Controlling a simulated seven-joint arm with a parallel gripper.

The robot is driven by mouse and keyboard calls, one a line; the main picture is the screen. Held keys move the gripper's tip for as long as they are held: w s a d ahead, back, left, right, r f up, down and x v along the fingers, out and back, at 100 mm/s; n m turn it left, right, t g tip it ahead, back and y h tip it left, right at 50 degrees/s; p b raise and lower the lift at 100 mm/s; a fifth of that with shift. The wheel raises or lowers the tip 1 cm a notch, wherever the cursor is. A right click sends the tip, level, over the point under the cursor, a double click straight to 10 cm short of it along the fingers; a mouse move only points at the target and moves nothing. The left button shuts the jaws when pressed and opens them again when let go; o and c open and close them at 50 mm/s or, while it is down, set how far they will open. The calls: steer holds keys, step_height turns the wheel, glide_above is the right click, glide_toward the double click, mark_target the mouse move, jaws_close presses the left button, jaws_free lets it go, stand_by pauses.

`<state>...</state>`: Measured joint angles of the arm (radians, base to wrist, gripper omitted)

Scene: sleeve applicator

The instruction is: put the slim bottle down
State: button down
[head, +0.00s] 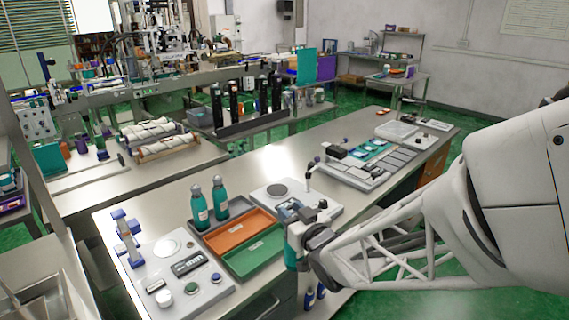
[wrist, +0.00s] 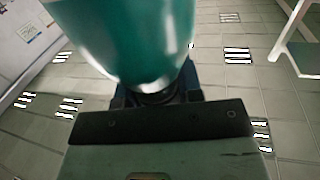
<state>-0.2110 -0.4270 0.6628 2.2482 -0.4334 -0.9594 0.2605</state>
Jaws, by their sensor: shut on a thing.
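My gripper (head: 309,238) is shut on a teal slim bottle (head: 292,252) at the front edge of the bench, right of the green tray. In the wrist view, the bottle (wrist: 125,35) fills the upper middle, between the jaws (wrist: 153,97). Floor shows behind it there, and no supporting surface shows under it. In the head view the gripper and wrist partly hide it. Two other teal bottles with grey caps, a left one (head: 199,208) and a right one (head: 220,198), stand upright at the grey tray behind the orange tray.
An orange tray (head: 238,232) and a green tray (head: 254,252) lie beside the grey tray (head: 240,206). A light board with small parts (head: 205,292) is at left. A plate with a grey disc (head: 276,190) lies behind my gripper. The bench top (head: 165,205) is bare behind the left board.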

steer(key=w+a, duration=0.2)
steer(key=w, duration=0.5)
steer(key=w+a+f, duration=0.1)
steer(key=w+a, duration=0.1)
steer(key=w, duration=0.5)
steer(key=shift+w+a+f, duration=0.15)
steer(key=shift+w+a, duration=0.05)
steer(key=shift+a, duration=0.05)
steer(key=shift+f, duration=0.1)
steer(key=shift+f, duration=1.8)
steer(key=c, duration=0.8)
jaws_free()
steer(key=shift+v, duration=6)
steer(key=shift+d, duration=0.1)
